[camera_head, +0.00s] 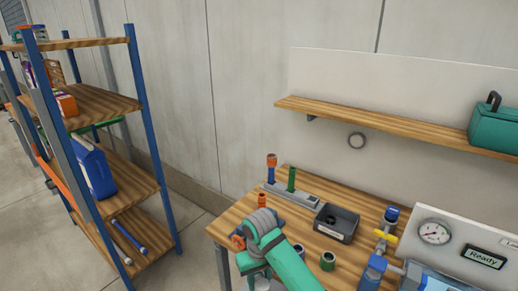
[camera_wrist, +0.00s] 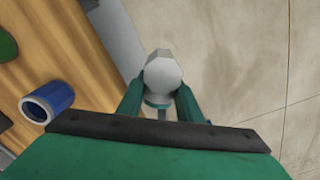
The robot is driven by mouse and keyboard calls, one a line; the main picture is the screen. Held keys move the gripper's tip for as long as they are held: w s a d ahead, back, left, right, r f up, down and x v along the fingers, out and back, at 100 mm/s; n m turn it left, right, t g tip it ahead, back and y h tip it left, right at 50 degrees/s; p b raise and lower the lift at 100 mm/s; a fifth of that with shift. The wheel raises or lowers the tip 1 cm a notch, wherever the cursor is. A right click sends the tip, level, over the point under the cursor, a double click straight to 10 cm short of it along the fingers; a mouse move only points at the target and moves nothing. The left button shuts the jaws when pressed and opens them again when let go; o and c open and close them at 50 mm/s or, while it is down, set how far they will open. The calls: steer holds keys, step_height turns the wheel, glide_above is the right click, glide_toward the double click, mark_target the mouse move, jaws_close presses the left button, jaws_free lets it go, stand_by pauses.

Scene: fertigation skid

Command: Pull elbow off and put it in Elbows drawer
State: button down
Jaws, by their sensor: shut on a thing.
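In the wrist view, my gripper (camera_wrist: 160,102) has its two green fingers closed on a light grey fitting (camera_wrist: 163,72), which looks like the elbow. Its rounded, faceted end points away from my palm. The fitting shows against the bare floor, just beyond the table's edge. Its lower part is hidden between the fingers. In the head view my arm reaches over the front left of the table; my fingers and the held fitting cannot be made out there. No drawer marked Elbows shows in either view.
A shelving rack (camera_head: 110,100) stands left, with free floor between.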

step_height(320, 180, down, 7)
steer(key=s+m, duration=0.1)
steer(key=shift+s, duration=0.35)
steer(key=shift+f, duration=0.1)
steer(key=s+f+m, duration=0.1)
steer(key=s+f, duration=0.2)
steer(key=f, duration=0.5)
steer(key=s+f+m, duration=0.2)
steer(key=s+f, duration=0.2)
steer(key=f, duration=0.4)
steer(key=shift+s+a+f, duration=0.2)
steer(key=shift+s+f, duration=0.05)
steer(key=shift+s, duration=0.05)
steer(key=shift+d, duration=0.1)
